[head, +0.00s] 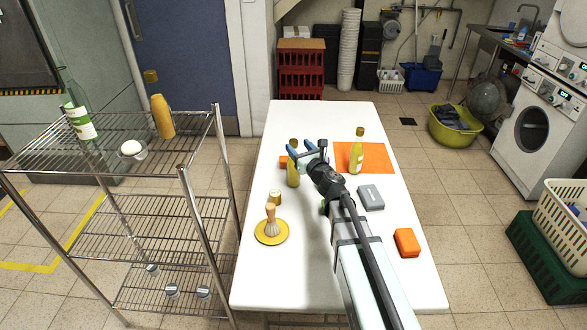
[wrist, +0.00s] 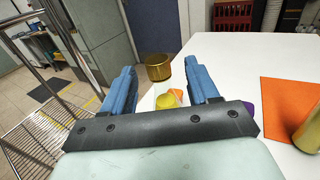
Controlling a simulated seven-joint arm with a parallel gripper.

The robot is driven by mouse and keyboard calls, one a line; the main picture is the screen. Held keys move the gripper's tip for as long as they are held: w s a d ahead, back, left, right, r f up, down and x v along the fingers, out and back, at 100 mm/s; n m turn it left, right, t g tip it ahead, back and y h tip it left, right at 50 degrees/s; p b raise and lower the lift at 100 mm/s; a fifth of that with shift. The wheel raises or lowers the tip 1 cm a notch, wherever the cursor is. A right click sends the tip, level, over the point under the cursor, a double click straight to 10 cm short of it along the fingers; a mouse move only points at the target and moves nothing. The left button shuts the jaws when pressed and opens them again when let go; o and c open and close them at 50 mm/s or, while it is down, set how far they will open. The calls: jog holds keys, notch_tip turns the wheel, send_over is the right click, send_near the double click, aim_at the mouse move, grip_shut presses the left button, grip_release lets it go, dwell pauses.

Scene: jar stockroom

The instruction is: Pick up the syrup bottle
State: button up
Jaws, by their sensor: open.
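An olive-yellow bottle with a gold cap (head: 293,176) stands upright on the white table, left of centre. A similar yellow bottle (head: 356,155) stands on an orange mat to its right; part of it shows at the right edge of the wrist view (wrist: 310,133). I cannot tell from labels which is the syrup bottle. My gripper (head: 301,150) is open, its blue fingers close to the left bottle. In the wrist view, a gold cap (wrist: 158,67) and a yellow part below show between the fingers (wrist: 161,92); the lower part is hidden by my gripper.
An orange item (head: 284,162) lies behind the left bottle. A wire rack (head: 150,225) stands left, holding bottles.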

aim_at(296, 145)
jog(key=x, duration=0.4)
jog(key=shift+a+f, duration=0.15)
jog(key=shift+f, duration=0.1)
jog(key=shift+c, duration=0.2)
grip_shut()
dwell(0.9)
